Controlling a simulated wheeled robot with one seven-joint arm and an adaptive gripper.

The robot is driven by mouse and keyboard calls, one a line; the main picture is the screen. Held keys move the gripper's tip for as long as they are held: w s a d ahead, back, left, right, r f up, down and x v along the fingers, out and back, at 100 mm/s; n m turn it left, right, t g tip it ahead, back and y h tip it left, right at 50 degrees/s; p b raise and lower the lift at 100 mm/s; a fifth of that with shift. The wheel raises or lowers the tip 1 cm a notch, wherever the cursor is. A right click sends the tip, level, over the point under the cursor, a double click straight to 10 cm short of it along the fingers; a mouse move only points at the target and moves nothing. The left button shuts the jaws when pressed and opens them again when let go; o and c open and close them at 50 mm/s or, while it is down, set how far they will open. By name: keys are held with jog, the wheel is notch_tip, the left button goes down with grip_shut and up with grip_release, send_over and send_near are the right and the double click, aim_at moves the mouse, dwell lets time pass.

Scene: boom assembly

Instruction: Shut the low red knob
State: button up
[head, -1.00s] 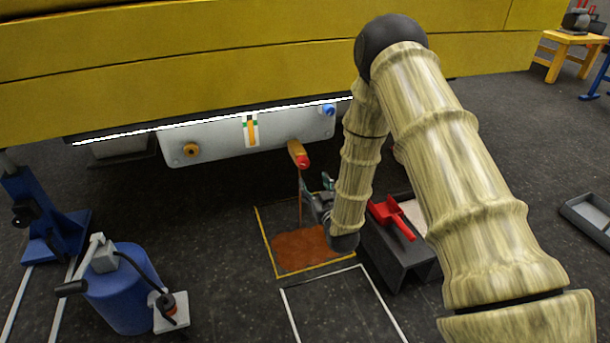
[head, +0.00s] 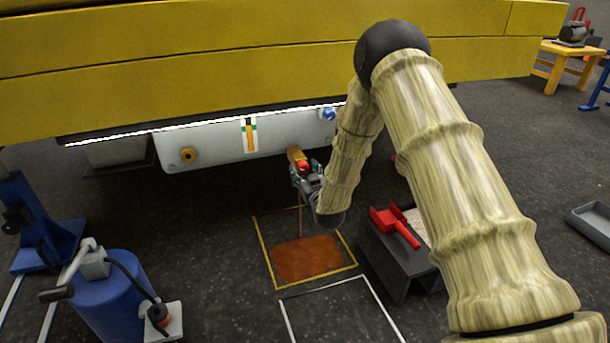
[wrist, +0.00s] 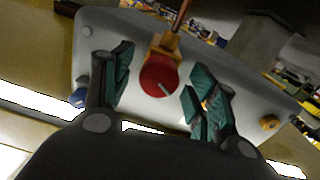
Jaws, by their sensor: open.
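The red knob (head: 303,166) sits on the end of an orange-brown valve body (head: 294,152) low on the light grey panel (head: 222,141). A thin brown stream runs down from the valve. In the wrist view the round knob (wrist: 158,76) has a pale line on its face. My gripper (head: 304,181) is at the knob, with its fingers apart. In the wrist view the teal-padded fingers of my gripper (wrist: 160,88) stand on either side of the knob, with gaps visible on both sides.
A reddish-brown puddle (head: 307,257) lies inside a yellow floor outline below the valve. A red scoop (head: 395,226) rests on a dark stand (head: 393,262) to the right. A blue drum (head: 127,296) stands at lower left. The yellow boom (head: 200,60) hangs above the panel.

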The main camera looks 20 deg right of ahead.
jog(key=shift+w, duration=0.1)
jog(key=c, duration=1)
jog(key=shift+c, duration=0.2)
jog(key=shift+r+n+p, duration=0.1)
jog(key=shift+n+p, duration=0.2)
jog(key=shift+p, duration=0.2)
jog(key=n+p, duration=0.2)
jog(key=p, duration=0.1)
jog(key=shift+r+n, duration=0.15)
jog(key=shift+n, duration=0.25)
jog(key=n+p, duration=0.4)
jog(key=shift+n, duration=0.3)
jog(key=n+p, duration=0.1)
jog(key=n, duration=0.2)
jog(key=n+p, duration=0.1)
jog(key=shift+f+p, duration=0.25)
jog(key=shift+p, duration=0.05)
jog(key=shift+n+p, duration=0.35)
jog(key=shift+n, duration=1.15)
jog(key=shift+d+y, duration=0.1)
jog(key=shift+y, duration=0.2)
